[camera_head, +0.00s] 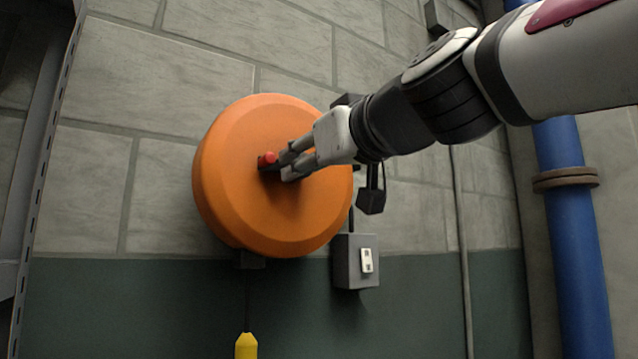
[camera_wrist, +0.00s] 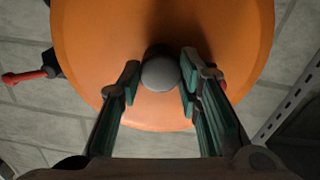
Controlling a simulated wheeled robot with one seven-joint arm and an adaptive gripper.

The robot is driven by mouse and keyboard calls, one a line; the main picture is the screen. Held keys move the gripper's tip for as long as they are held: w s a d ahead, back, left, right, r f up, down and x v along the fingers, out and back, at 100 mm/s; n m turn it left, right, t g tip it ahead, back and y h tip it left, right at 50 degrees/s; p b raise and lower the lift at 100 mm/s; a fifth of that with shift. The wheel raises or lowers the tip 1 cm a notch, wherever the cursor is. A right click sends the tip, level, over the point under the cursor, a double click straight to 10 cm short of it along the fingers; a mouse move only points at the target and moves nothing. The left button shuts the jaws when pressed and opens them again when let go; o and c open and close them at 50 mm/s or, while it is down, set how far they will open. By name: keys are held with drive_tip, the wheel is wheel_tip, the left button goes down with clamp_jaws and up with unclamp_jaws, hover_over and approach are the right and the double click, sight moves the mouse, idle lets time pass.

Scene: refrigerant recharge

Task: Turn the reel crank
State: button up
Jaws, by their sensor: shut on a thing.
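The orange reel (camera_head: 235,205) is a large round drum mounted on the block wall, and its face (camera_wrist: 90,40) fills much of the wrist view. The reel crank is a short dark arm with a red knob (camera_head: 268,158) near the middle of that face. My gripper (camera_head: 284,168) reaches in from the right, with its fingers at the crank. In the wrist view, the fingers (camera_wrist: 160,80) stand on either side of a grey round piece (camera_wrist: 161,74) at the crank and close on it. A bit of red shows behind the right finger there. The fingers hide most of the crank arm.
A grey switch box (camera_head: 356,262) is on the wall below right of the reel. A yellow piece (camera_head: 246,345) hangs beneath it. A blue pipe (camera_head: 575,230) runs down the right. A red lever (camera_wrist: 25,77) shows beside the reel. A metal rack post (camera_head: 42,170) stands left.

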drive_tip(key=shift+m, duration=0.4)
drive_tip(key=shift+m+p, duration=1)
drive_tip(key=shift+m, duration=7.5)
drive_tip(key=o, duration=0.9)
